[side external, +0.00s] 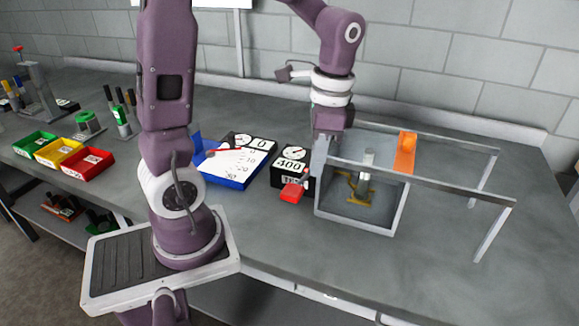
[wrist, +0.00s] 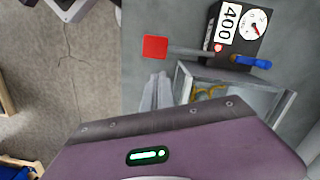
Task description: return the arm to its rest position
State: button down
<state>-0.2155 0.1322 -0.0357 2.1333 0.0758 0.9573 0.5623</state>
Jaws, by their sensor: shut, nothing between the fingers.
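My arm rises from its base at the left front and reaches over the bench, with its hand hanging beside a clear-walled metal-framed enclosure (side external: 395,222). My gripper (wrist: 155,88) shows in the wrist view as two pale fingers close together, with nothing between them. In the side external view the hand is above the enclosure's near-left corner, and the fingertips are hard to make out there. A black box marked 400 with a dial (side external: 290,165) stands left of the enclosure. It also shows in the wrist view (wrist: 238,30), with a red pad (wrist: 155,47) on a lever and a blue handle (wrist: 252,62).
Inside the enclosure stands a metal post on a yellow fixture (side external: 360,186). An orange piece (side external: 405,152) sits on its rail. Green, yellow and red bins (side external: 85,164) stand at the far left.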

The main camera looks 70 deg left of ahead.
dwell(0.5)
jog(key=s+d+r+n+t, duration=0.5)
jog(key=s+r, duration=0.3)
jog(key=s, duration=0.3)
jog(key=shift+d+t+h, duration=0.3)
jog(key=shift+d+t, duration=0.25)
jog(key=shift+t, duration=0.25)
jog(key=c, duration=2.1)
grip_release()
jog(key=shift+r, duration=0.15)
dwell(1.2)
